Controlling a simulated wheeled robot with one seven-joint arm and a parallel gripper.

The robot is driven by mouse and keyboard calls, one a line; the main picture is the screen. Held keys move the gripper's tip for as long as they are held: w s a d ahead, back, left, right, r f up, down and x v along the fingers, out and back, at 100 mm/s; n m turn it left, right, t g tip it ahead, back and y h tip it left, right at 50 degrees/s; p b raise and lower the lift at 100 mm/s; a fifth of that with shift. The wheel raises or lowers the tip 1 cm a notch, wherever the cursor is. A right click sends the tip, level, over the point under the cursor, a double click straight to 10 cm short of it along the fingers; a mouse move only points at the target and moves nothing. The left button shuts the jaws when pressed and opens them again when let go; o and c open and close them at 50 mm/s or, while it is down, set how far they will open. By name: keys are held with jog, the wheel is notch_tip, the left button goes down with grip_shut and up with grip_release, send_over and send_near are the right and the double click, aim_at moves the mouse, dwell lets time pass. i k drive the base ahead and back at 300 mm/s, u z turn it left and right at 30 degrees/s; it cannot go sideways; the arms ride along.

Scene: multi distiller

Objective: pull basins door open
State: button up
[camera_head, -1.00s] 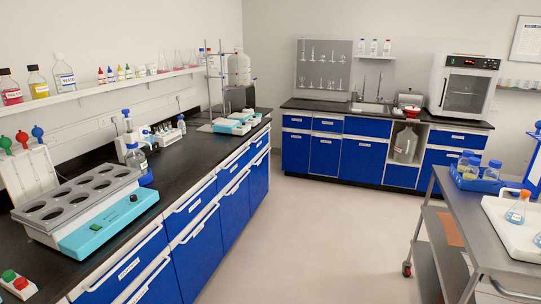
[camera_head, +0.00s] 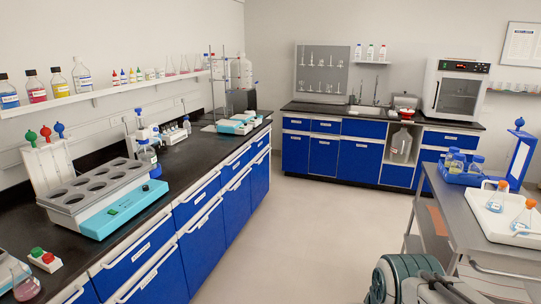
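The sink basin (camera_head: 366,109) is set in the black counter along the back wall, with a tap above it. Below it is a wide blue cabinet door (camera_head: 355,160), which is shut. Two narrower blue doors (camera_head: 297,153) and (camera_head: 323,157) to its left are also shut. The door labels are too small to read. A grey-green ridged part, which looks like my own arm, shows at the bottom right. My gripper's fingers do not show in this view, and the cabinet is well ahead across the floor.
Pale floor (camera_head: 300,225) lies open towards the back cabinets. A long black bench (camera_head: 178,165) with blue drawers runs along the left. A grey cart (camera_head: 450,215) with a white tray (camera_head: 497,222) stands at the right. A white oven (camera_head: 455,90) sits on the back counter.

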aim_at(295, 144)
jog(key=z, duration=0.2)
jog(key=i, duration=1.2)
jog(key=z, duration=0.45)
jog(key=i, duration=3.2)
jog(key=u, duration=0.3)
jog(key=i, duration=1.55)
jog(key=u, duration=1.15)
jog(key=i, duration=1.8)
jog(key=u, duration=1)
jog(key=i, duration=0.25)
jog(key=z, duration=0.1)
